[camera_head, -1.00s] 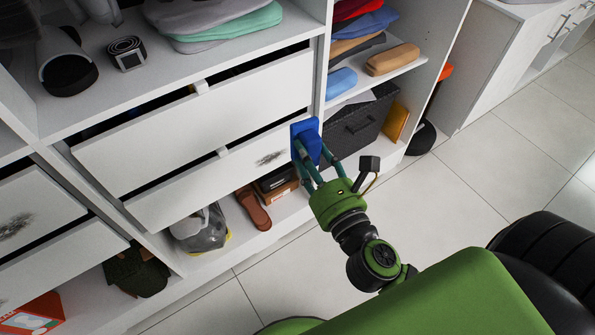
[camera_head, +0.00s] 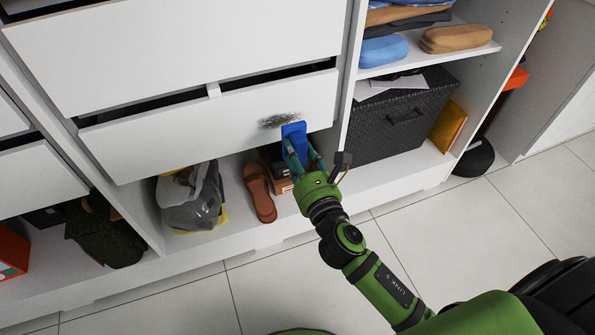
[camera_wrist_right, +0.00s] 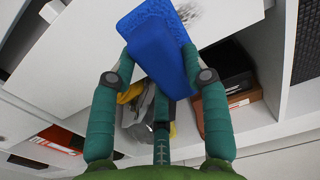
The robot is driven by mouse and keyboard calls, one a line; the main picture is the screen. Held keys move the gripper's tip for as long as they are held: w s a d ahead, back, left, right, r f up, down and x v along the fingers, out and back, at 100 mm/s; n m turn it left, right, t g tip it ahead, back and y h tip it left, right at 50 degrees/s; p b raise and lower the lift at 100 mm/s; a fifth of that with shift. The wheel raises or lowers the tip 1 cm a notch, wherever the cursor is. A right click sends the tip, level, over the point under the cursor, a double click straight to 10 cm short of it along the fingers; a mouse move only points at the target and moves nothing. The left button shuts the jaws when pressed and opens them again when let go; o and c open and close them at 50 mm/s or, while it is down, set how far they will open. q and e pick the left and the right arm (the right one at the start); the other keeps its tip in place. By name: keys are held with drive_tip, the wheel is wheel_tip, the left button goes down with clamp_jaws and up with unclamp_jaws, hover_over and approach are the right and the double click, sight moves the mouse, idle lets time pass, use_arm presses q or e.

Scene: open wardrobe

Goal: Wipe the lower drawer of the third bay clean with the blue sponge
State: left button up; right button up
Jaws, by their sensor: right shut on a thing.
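The lower drawer (camera_head: 190,138) has a white front with a dark grey smudge (camera_head: 278,121) near its right end. It stands slightly pulled out below the upper drawer. My right gripper (camera_head: 303,153) is shut on the blue sponge (camera_head: 294,130), which is at the drawer front, just right of and below the smudge and overlapping its edge. Whether the sponge touches the front I cannot tell. In the right wrist view, the sponge (camera_wrist_right: 152,38) sits between the green fingers, and part of the smudge (camera_wrist_right: 190,12) shows beside it. My left gripper is not in view.
Under the drawer are a grey bag (camera_head: 192,197), a brown shoe (camera_head: 261,192) and a box (camera_head: 277,180). Right of the divider stands a dark woven basket (camera_head: 395,125).

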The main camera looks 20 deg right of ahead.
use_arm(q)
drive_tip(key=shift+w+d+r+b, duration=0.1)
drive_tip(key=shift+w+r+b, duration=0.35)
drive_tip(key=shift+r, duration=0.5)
use_arm(e)
drive_tip(key=shift+w+a+f, duration=0.1)
drive_tip(key=shift+w, duration=1.3)
drive_tip(key=shift+w+a+f, duration=0.1)
drive_tip(key=shift+w, duration=1.3)
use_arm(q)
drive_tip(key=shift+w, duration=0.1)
use_arm(e)
drive_tip(key=o, duration=0.7)
drive_tip(key=c, duration=0.7)
drive_tip(key=shift+d, duration=0.1)
